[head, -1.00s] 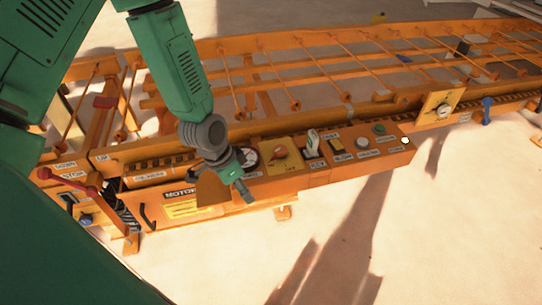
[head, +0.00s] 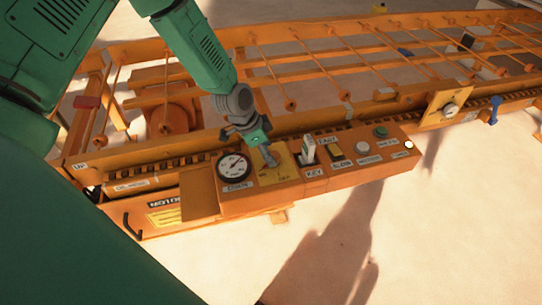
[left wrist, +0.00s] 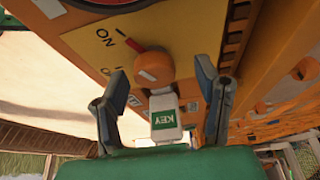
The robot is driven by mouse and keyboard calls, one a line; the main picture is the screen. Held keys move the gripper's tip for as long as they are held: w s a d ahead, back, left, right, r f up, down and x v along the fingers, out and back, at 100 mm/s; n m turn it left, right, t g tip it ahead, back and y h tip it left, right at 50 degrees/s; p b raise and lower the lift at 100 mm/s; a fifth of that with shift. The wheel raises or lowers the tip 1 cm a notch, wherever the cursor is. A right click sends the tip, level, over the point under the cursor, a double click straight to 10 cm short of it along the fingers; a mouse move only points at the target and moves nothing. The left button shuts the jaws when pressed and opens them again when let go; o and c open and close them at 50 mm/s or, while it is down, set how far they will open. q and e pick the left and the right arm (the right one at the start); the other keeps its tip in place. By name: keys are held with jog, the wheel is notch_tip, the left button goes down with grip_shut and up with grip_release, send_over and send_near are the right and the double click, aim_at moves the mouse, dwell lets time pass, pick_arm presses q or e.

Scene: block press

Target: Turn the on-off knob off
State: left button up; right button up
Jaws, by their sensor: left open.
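The on-off knob (left wrist: 154,68) is a round orange-red knob on a yellow plate (left wrist: 90,22). In the left wrist view its red pointer aims up-left, towards the ON mark. My left gripper (left wrist: 161,70) is open, with one finger on each side of the knob; I cannot tell whether they touch it. In the head view my left gripper (head: 268,157) hangs over the yellow plate (head: 285,172) and hides the knob. My right gripper is not in view.
Left of the plate is a round gauge (head: 234,167). Orange rails run behind.

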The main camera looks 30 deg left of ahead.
pick_arm(q)
jog(key=shift+w+d+f, duration=0.1)
jog(key=shift+f, duration=0.35)
jog(key=shift+d+f, duration=0.1)
jog(key=shift+d, duration=0.05)
jog(key=shift+w+d, duration=0.1)
jog(key=shift+d, duration=0.55)
jog(key=c, duration=1)
jog(key=shift+a, duration=0.45)
jog(key=shift+c, duration=0.7)
